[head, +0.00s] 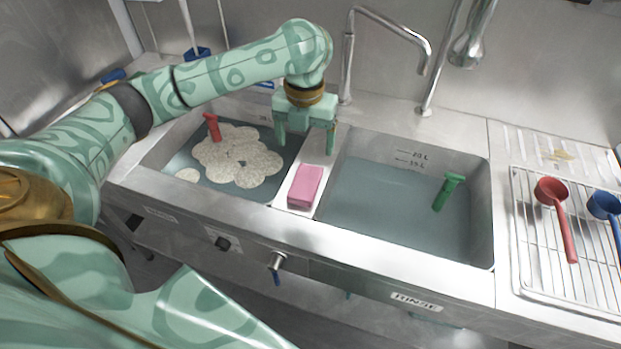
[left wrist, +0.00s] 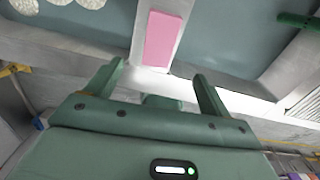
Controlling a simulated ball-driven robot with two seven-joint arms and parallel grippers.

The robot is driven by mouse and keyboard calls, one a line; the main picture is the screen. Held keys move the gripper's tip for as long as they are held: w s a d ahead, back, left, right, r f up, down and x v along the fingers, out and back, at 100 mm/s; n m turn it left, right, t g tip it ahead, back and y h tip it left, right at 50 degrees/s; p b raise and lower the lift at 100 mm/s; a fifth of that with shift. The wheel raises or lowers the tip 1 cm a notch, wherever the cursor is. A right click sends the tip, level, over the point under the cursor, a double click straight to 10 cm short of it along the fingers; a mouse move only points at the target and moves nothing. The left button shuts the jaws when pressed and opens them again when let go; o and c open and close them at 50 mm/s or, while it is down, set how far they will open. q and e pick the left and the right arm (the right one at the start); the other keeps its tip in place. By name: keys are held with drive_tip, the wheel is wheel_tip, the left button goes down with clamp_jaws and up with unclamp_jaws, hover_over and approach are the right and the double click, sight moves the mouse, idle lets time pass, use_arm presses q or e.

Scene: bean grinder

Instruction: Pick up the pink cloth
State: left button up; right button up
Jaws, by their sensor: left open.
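The pink cloth (head: 306,187) is a small folded rectangle. It lies flat on the metal divider between the two sink basins, near the front. It also shows in the left wrist view (left wrist: 163,38), ahead of the fingers. My left gripper (head: 305,143) points down over the divider, behind the cloth and apart from it. In the left wrist view its two fingers (left wrist: 160,80) are spread wide with nothing between them. My right gripper is not in view.
The left basin (head: 170,160) holds foamy water and a red handle (head: 212,126). The right basin (head: 400,200) holds water and a green handle (head: 447,191). A faucet (head: 349,60) rises behind the divider. A rack (head: 530,240) with red (head: 556,215) and blue (head: 604,206) scoops lies right.

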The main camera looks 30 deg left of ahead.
use_arm(q)
drive_tip(key=b, duration=0.3)
hover_over(306, 181)
wheel_tip(306, 181, down, 7)
drive_tip(key=shift+r, duration=0.1)
drive_tip(key=shift+f, duration=0.35)
wheel_tip(306, 181, down, 5)
drive_tip(key=b, duration=0.3)
drive_tip(key=shift+f+b, duration=0.2)
drive_tip(key=shift+b, duration=0.1)
drive_tip(key=shift+r, duration=0.25)
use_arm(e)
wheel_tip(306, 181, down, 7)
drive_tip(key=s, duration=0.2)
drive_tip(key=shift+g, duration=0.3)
use_arm(q)
drive_tip(key=c, duration=1.1)
